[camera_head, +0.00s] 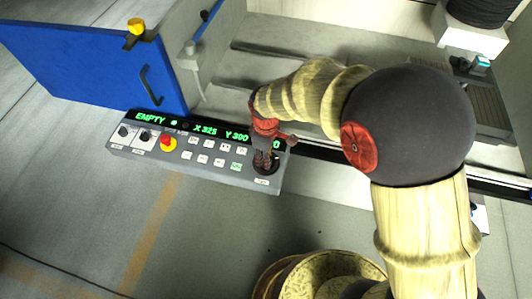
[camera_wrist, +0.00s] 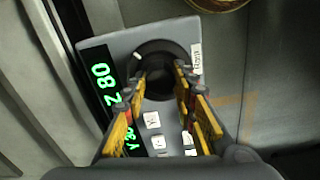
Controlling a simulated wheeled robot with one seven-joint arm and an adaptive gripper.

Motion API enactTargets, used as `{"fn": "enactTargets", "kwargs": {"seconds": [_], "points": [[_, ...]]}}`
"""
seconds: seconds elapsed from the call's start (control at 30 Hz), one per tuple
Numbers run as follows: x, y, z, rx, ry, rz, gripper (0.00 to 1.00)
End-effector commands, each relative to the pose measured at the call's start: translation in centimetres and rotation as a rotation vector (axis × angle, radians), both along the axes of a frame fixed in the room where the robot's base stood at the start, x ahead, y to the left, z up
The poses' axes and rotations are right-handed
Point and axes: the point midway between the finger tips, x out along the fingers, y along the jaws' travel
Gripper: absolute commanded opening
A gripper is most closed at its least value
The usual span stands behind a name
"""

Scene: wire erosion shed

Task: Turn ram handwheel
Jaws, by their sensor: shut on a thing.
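The ram handwheel (camera_head: 273,167) is a dark round knob at the right end of the grey control panel (camera_head: 213,178). In the wrist view the black handwheel (camera_wrist: 160,52) shows a small white mark at its upper left edge and a "Ram" label beside it. My gripper (camera_head: 265,160) reaches down onto it from above. In the wrist view my gripper (camera_wrist: 161,74) has its fingers on either side of the knob, shut on it. Part of the handwheel is hidden by my gripper in the head view.
A red emergency button (camera_head: 168,142) on a yellow base, white keys and two small dials sit along the panel. A blue door (camera_head: 95,62) with a dark handle stands open at the left. The machine's tank lies behind the panel. The floor in front is clear.

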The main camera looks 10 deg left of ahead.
Motion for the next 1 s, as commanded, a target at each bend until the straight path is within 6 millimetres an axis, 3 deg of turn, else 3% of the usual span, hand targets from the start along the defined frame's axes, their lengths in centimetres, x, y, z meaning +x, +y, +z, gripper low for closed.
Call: {"fn": "enactTargets", "kwargs": {"seconds": [0.4, 0.9, 0.93, 1.0], "points": [[-0.01, 0.01, 0.02, 0.000, 0.000, -0.174, 0.02], [0.00, 0.02, -0.04, 0.000, 0.000, -0.193, 0.02], [0.00, 0.02, -0.04, 0.000, 0.000, -0.193, 0.28], [0.00, 0.02, -0.04, 0.000, 0.000, -0.193, 0.32]]}}
